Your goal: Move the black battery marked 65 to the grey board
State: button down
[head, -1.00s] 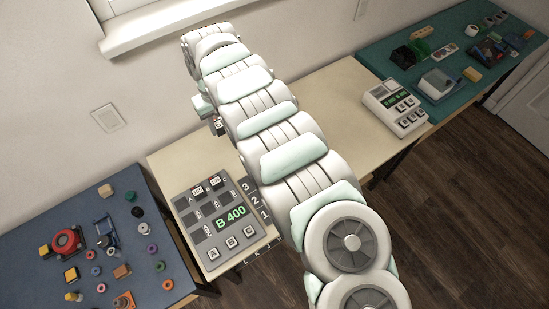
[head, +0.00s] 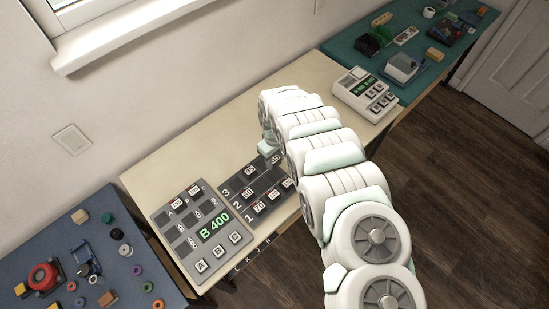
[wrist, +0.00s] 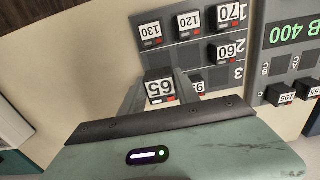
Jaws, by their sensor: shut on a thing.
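My gripper (wrist: 162,92) is shut on the battery marked 65 (wrist: 161,88), with a finger on each side of it in the wrist view. Its white label face shows, with small dark and red marks below the number; most of its body is hidden. The battery is at the edge of the dark board with numbered rows (wrist: 180,57); I cannot tell if it touches the board. In the head view my gripper (head: 268,158) is over that dark board's far side. The grey board (head: 186,243), with a green "B 400" display, lies to the left of it and also shows in the wrist view (wrist: 275,62).
The grey board also carries batteries and keys A, B, C. A white keyed device (head: 366,92) stands at right. The cream table (head: 290,80) is clear between.

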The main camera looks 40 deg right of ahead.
aim_at(275, 175)
jog(key=shift+f+b, duration=3.2)
jog(key=shift+f, duration=0.8)
jog(key=shift+f, duration=0.45)
jog(key=c, duration=0.8)
grip_release()
jog(key=shift+r, duration=0.1)
notch_tip(275, 175, up, 11)
jog(key=shift+f, duration=0.2)
